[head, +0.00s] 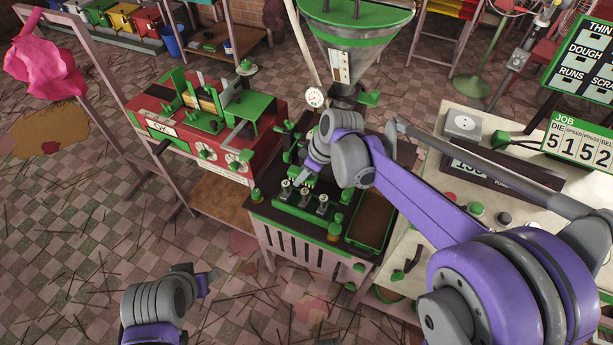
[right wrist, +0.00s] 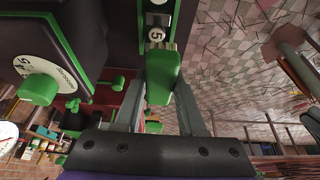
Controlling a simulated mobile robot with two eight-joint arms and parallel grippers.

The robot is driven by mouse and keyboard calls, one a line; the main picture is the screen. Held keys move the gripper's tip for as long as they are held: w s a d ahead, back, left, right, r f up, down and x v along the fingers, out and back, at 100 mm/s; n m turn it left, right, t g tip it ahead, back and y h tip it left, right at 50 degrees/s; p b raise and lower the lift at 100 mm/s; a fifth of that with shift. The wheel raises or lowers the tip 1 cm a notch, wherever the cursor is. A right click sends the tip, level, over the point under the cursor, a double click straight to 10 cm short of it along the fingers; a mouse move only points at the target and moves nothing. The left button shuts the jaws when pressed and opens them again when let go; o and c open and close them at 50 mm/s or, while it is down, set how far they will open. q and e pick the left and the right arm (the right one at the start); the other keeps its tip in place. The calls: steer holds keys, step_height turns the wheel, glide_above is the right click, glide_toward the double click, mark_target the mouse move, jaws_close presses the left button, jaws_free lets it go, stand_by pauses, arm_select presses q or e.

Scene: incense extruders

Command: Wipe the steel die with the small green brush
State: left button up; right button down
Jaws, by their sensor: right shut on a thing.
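In the right wrist view, my right gripper (right wrist: 163,100) is shut on the green handle of the small brush (right wrist: 163,72). The brush's short bristles show just beyond the handle, close to a part with a round label reading 5 (right wrist: 157,35). I cannot tell whether the bristles touch it, or whether that part is the steel die. In the head view, my right gripper (head: 309,178) is over the black-topped extruder stand, and my own wrist hides much of the spot. My left gripper (head: 207,281) is low at the left, over the floor, away from the stand; its finger gap is unclear.
Several small steel-topped posts (head: 304,196) stand on the stand's front, close to my right gripper. A dark tray (head: 372,221) lies to their right. A red machine (head: 207,125) stands left, and a pale bench (head: 440,190) right. Open floor lies in front.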

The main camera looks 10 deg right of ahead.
steer(key=shift+d+r+p, duration=0.1)
steer(key=shift+r+p, duration=0.3)
steer(key=shift+r, duration=0.6)
steer(key=shift+f, duration=0.1)
